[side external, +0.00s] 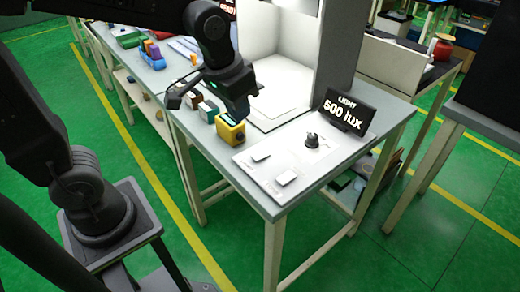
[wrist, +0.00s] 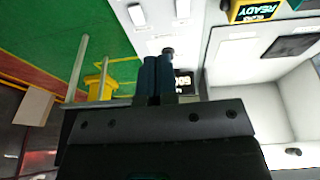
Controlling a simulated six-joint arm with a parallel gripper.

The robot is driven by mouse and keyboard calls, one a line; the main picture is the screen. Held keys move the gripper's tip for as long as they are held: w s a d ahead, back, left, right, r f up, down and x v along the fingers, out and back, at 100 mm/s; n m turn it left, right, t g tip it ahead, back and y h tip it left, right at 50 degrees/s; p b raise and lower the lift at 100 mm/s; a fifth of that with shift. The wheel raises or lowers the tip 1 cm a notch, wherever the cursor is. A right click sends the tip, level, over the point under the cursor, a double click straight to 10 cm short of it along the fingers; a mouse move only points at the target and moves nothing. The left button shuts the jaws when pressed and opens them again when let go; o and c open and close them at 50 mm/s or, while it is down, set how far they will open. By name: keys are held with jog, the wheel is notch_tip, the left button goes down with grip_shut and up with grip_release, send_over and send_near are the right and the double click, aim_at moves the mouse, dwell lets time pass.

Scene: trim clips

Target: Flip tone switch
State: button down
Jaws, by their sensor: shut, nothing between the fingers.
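A white control panel (side external: 285,160) lies flat on the near end of the table. It bears two small white switches, one on the left (side external: 261,155) and one nearer the front (side external: 285,178), and a black knob (side external: 311,140). I cannot read which switch is for tone. The wrist view also shows the two switches (wrist: 137,14) (wrist: 182,8) at the top and the knob (wrist: 168,52) just past the fingertips. My gripper (side external: 240,113) points down, shut and empty, left of the panel and above or behind a yellow box (side external: 231,131). It fills the lower wrist view (wrist: 158,62).
A black "LIGHT 500 lux" display (side external: 346,110) stands behind the knob. A white light booth (side external: 285,80) rises at the back. Small coloured blocks (side external: 207,111) sit left of it. The yellow box's "READY" screen shows in the wrist view (wrist: 252,11). The space above the panel looks clear.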

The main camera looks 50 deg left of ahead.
jog(key=s+a+r+t, duration=0.1)
jog(key=s+a+t, duration=0.1)
jog(key=s, duration=0.8)
jog(key=shift+s+a+r+t, duration=0.15)
jog(key=shift+a+r+t, duration=0.2)
jog(key=shift+a, duration=0.4)
jog(key=w+d+f+n+g, duration=0.2)
jog(key=w+d+n, duration=0.3)
jog(key=w+n, duration=0.4)
jog(key=w+d+f+n+g, duration=0.3)
jog(key=w+d+n, duration=0.1)
jog(key=w+n, duration=0.5)
jog(key=shift+w+d+f+g, duration=0.2)
jog(key=shift+w+d+g, duration=0.2)
jog(key=shift+w, duration=0.65)
